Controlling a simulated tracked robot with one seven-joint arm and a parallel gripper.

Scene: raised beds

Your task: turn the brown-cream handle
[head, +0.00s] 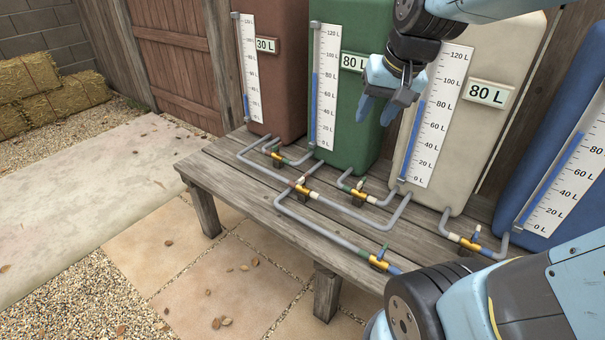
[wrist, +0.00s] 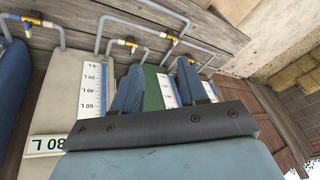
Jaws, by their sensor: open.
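The brown-cream handle (head: 300,181) is a small lever, reddish brown and cream, on a brass valve (head: 306,191) in the long grey pipe linking the brown tank (head: 280,95) and the cream tank (head: 478,135). My gripper (head: 376,110) is open and empty, in front of the green and cream tanks. It is above and to the right of the handle, well apart from it. In the wrist view my gripper's blue fingers (wrist: 158,78) are spread over the green tank. Small valves show at the top there; I cannot tell which one carries this handle.
The green tank (head: 355,120) stands between the brown and cream tanks, and a blue tank (head: 565,170) is at the right. Other valves (head: 362,193) with small levers sit close by on the wooden bench (head: 225,168). Open paving (head: 190,255) lies in front.

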